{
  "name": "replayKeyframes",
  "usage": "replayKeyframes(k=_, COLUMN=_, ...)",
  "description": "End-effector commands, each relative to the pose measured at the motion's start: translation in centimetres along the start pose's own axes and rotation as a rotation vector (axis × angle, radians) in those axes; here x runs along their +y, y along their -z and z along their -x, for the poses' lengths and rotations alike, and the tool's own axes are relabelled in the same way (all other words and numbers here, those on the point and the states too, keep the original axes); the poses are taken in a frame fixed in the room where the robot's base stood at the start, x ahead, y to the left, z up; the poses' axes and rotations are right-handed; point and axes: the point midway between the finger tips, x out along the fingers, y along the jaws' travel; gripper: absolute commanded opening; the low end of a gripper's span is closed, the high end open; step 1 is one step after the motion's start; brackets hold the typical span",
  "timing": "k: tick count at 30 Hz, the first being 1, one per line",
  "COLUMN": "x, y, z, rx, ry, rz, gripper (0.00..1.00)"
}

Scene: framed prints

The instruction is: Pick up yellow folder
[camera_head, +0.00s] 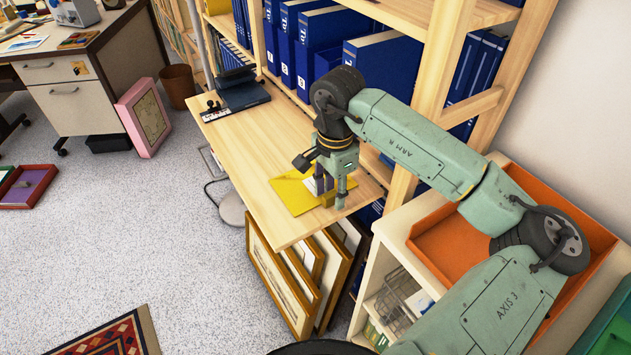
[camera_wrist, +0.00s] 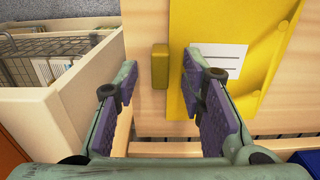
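The yellow folder (camera_head: 293,193) lies flat on the light wooden desk (camera_head: 262,145), near its front end. In the wrist view the folder (camera_wrist: 228,52) fills the upper right and carries a white label. My gripper (camera_head: 331,198) points down over the folder's right side in the head view. In the wrist view my gripper (camera_wrist: 160,72) is open, its purple-padded fingers wide apart. The right finger overlaps the folder's edge in the picture; contact cannot be told. A small dark-yellow block (camera_wrist: 159,67) shows between the fingertips, beside the folder.
Blue binders (camera_head: 312,45) fill the wooden shelf behind the desk. A black device (camera_head: 240,96) sits at the desk's far end. Framed prints (camera_head: 300,285) lean below the desk. An orange tray (camera_head: 445,245) stands on a cabinet at right. A wire basket (camera_wrist: 45,45) shows beside it.

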Motion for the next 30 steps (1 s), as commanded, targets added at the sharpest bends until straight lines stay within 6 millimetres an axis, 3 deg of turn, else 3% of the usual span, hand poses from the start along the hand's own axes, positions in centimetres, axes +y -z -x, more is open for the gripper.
replayKeyframes(k=5, x=0.0, y=0.01, z=-0.04, rx=0.0, ry=0.0, rz=0.0, gripper=0.37)
replayKeyframes(k=21, x=0.0, y=0.01, z=0.0, rx=0.0, ry=0.0, rz=0.0, gripper=0.01)
replayKeyframes(k=30, x=0.0, y=0.01, z=0.01, rx=0.0, ry=0.0, rz=0.0, gripper=0.0)
